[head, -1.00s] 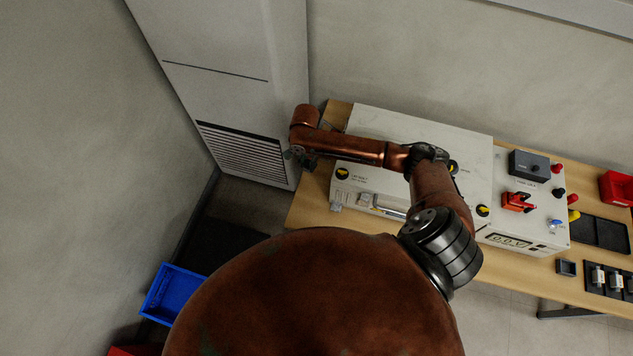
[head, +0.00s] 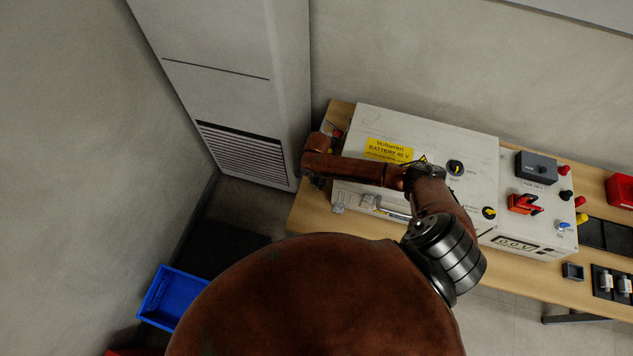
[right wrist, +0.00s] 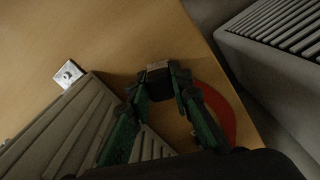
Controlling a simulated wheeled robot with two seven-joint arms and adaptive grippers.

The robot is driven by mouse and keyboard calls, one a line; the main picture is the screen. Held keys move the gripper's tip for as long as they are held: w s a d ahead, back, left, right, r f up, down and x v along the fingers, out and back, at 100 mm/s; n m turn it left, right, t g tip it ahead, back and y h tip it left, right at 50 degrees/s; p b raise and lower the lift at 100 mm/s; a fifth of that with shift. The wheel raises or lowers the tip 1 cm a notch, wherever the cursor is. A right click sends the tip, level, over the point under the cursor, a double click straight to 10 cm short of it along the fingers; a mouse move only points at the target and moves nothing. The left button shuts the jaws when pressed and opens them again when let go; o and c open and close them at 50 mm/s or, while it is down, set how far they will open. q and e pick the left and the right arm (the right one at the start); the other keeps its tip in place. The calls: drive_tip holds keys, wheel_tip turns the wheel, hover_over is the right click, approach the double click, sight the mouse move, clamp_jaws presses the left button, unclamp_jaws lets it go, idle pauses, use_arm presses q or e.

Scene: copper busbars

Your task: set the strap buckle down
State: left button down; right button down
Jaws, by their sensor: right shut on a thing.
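My right gripper (head: 316,182) is at the left end of the bench, beside the left side of the white battery box. In the right wrist view its fingers (right wrist: 158,72) are closed on a small dark block, which I take to be the strap buckle (right wrist: 158,66). The bench top (right wrist: 120,35) lies behind it; I cannot tell whether the buckle touches it. In the head view the buckle cannot be made out. My left gripper is not in view.
The white battery box (head: 470,145) stands close to the gripper. A red curved thing (right wrist: 222,110) lies near the fingers, and a metal fitting (right wrist: 69,73) sits beside the box. A grey cabinet (head: 235,80) stands left of the bench. A blue crate (head: 172,297) is below.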

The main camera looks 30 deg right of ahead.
sight(317, 181)
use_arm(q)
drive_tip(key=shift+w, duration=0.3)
use_arm(e)
drive_tip(key=shift+f, duration=0.1)
drive_tip(key=c, duration=1.7)
unclamp_jaws()
drive_tip(key=shift+c, duration=0.2)
